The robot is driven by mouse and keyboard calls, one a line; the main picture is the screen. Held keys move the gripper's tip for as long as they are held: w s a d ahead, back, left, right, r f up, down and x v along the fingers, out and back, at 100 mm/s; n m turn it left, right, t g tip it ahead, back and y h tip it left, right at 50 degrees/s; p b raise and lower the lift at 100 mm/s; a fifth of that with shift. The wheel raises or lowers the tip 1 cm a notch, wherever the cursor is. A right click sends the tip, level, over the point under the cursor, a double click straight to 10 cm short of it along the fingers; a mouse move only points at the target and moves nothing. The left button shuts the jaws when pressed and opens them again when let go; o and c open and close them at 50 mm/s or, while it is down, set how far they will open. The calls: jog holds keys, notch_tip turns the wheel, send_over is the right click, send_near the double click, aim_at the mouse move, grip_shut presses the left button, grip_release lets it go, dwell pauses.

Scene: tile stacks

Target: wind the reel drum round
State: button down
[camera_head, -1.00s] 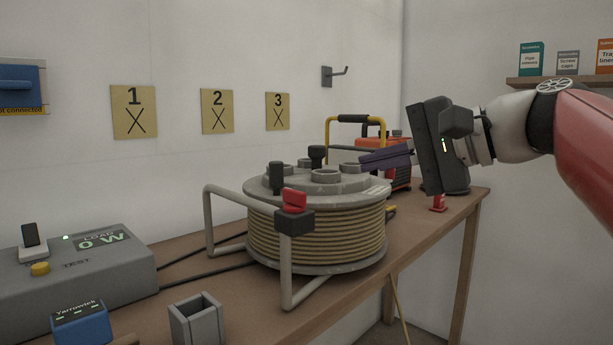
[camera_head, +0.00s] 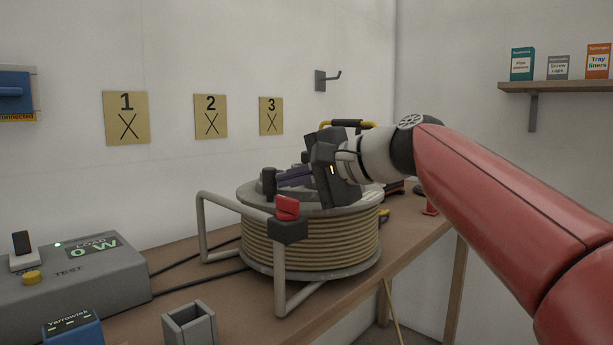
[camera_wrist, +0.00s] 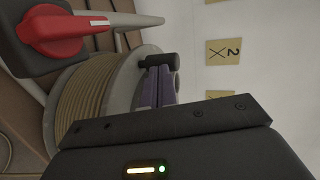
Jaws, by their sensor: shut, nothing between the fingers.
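The reel drum (camera_head: 312,243) lies flat on the bench, wound with tan cable, with a grey flange on top. It sits in a grey tube frame (camera_head: 279,277). A dark upright knob (camera_head: 269,182) stands on the flange's left side; it also shows in the wrist view (camera_wrist: 160,61). My gripper (camera_head: 281,178) has dark purple fingers, closed together, over the flange just right of the knob. In the wrist view the fingertips (camera_wrist: 158,72) are close by the knob; I cannot tell whether they touch. My gripper's body hides the rear of the flange.
A red switch (camera_head: 287,207) sits on the frame's front corner. A grey load tester (camera_head: 92,275), a blue box (camera_head: 72,329) and a grey open holder (camera_head: 189,325) stand left. Numbered cards (camera_head: 126,118) and a hook (camera_head: 328,80) are on the wall.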

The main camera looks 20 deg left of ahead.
aim_at(272, 177)
dwell(0.3)
jog(key=shift+s+a+r+m+t+p, duration=0.15)
jog(key=shift+a+m+t+p, duration=0.5)
jog(key=shift+a, duration=0.95)
jog(key=shift+d, duration=0.15)
